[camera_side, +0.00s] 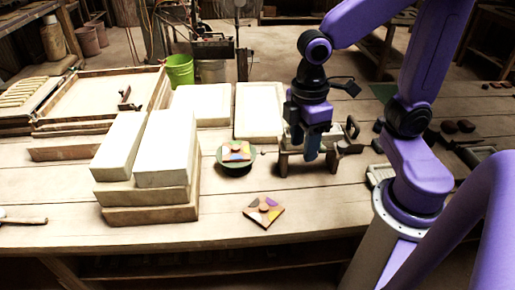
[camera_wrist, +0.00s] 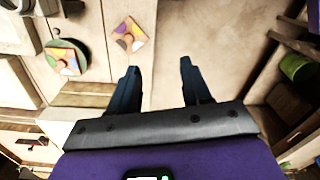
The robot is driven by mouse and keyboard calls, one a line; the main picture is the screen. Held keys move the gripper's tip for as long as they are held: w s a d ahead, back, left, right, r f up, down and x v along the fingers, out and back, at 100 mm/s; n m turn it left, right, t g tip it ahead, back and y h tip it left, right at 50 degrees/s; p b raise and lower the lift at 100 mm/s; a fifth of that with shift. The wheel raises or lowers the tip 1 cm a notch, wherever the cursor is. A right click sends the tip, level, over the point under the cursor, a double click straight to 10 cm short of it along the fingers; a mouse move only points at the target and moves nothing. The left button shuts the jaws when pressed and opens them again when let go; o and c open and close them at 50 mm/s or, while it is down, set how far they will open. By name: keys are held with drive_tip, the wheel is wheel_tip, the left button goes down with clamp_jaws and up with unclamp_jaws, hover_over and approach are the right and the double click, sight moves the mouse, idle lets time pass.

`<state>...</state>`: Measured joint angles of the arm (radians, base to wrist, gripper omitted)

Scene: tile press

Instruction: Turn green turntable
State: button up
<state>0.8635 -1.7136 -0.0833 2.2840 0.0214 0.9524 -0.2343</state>
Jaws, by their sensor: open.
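The green turntable (camera_side: 235,172) is a small round disc on the table, with a multicoloured square tile (camera_side: 237,151) lying on it. The turntable (camera_wrist: 52,45) is at the upper left of the wrist view, its tile (camera_wrist: 67,62) covering most of it. A second multicoloured tile (camera_side: 263,212) lies on bare table toward the front; it also shows in the wrist view (camera_wrist: 130,35). My gripper (camera_side: 311,156) points down, to the right of the turntable, by a low wooden frame. In the wrist view its dark blue fingers (camera_wrist: 159,66) are apart with nothing between them.
The low wooden frame (camera_side: 291,160) stands close to my gripper. Stacked pale blocks (camera_side: 165,150) stand left of the turntable, and pale slabs (camera_side: 258,110) lie behind it. Small dark pieces lie at the right. The front of the table around the loose tile is clear.

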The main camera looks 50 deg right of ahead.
drive_tip(key=w+d+f, duration=0.1)
drive_tip(key=w, duration=1)
drive_tip(key=w+d+f+g, duration=0.1)
drive_tip(key=w+d+f, duration=0.2)
drive_tip(key=w+d, duration=0.3)
drive_tip(key=w+d+f+m+y, duration=0.1)
drive_tip(key=w+d+f, duration=0.35)
drive_tip(key=d, duration=0.25)
drive_tip(key=w+d+f+g, duration=0.1)
drive_tip(key=w+d+f, duration=0.1)
drive_tip(key=w+d, duration=0.45)
drive_tip(key=x, duration=1.7)
drive_tip(key=shift+w+a+f, duration=0.2)
drive_tip(key=shift+w+a, duration=0.1)
drive_tip(key=shift+a, duration=0.05)
clamp_jaws()
